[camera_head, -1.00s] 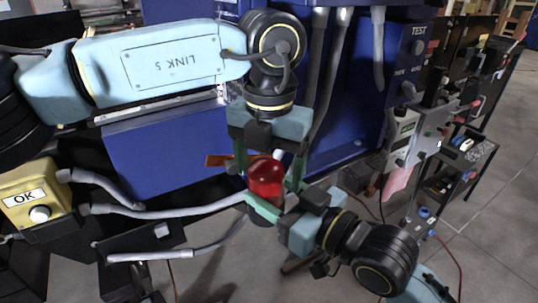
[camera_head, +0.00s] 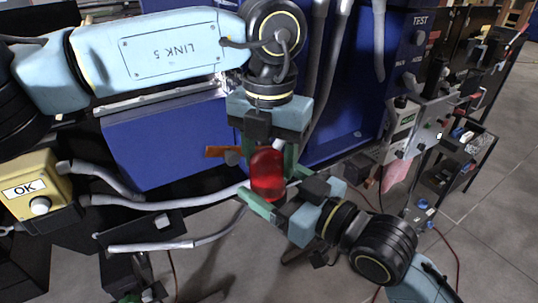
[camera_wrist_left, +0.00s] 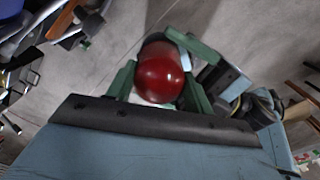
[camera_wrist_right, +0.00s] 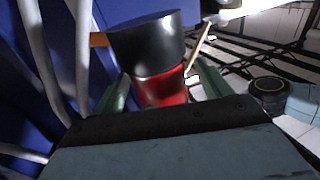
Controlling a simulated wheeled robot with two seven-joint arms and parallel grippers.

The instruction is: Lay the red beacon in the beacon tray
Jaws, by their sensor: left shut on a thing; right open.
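The red beacon (camera_head: 268,178) hangs in the air in the middle of the head view. My left gripper (camera_head: 267,160) is shut on it from above. In the left wrist view, its red dome (camera_wrist_left: 160,78) sits between the green fingers. My right gripper (camera_head: 264,194) is open close to the beacon's lower part, coming from the lower right. In the right wrist view, the beacon's black base (camera_wrist_right: 146,42) and a red band stand between the open fingers. I cannot tell for sure which surface is the beacon tray.
A blue cabinet with an open bay (camera_head: 345,125) stands behind the grippers. A blue box (camera_head: 170,145) is to the left, with grey hoses below it. A black shelf cart (camera_head: 462,160) stands at right.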

